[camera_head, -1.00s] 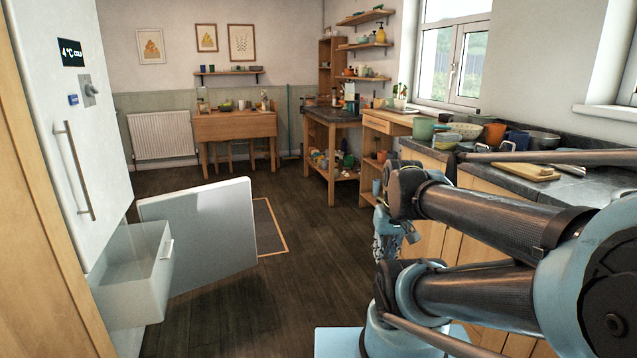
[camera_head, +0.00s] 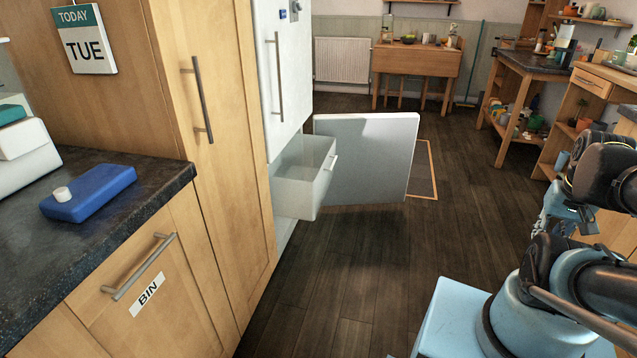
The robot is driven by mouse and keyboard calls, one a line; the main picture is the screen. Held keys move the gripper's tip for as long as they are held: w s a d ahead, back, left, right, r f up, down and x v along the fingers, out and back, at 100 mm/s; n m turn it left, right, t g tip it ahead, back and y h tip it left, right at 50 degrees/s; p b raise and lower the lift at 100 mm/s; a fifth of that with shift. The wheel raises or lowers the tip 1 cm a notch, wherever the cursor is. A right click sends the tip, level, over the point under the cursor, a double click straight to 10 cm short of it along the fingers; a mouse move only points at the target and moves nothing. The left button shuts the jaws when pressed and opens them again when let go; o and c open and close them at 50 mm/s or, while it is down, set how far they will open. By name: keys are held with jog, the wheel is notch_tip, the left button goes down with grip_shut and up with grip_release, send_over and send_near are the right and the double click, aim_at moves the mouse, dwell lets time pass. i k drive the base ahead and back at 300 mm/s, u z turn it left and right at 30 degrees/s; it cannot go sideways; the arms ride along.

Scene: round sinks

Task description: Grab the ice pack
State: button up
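A flat blue ice pack (camera_head: 90,194) with a white round cap lies on the dark countertop (camera_head: 110,240) at the left. My gripper (camera_head: 556,218) is at the right, folded close to my arm, far from the ice pack and apart from it. The gripper is small and partly hidden by my arm, so whether its fingers are open is unclear.
White boxes (camera_head: 22,150) sit left of the ice pack. A tall wooden cabinet (camera_head: 205,200) stands beside the counter. Beyond it, a freezer drawer (camera_head: 305,180) is pulled out and a white door (camera_head: 365,160) stands open. The dark floor (camera_head: 350,270) ahead is clear.

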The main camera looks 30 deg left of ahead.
aim_at(74, 202)
jog(key=u, duration=5)
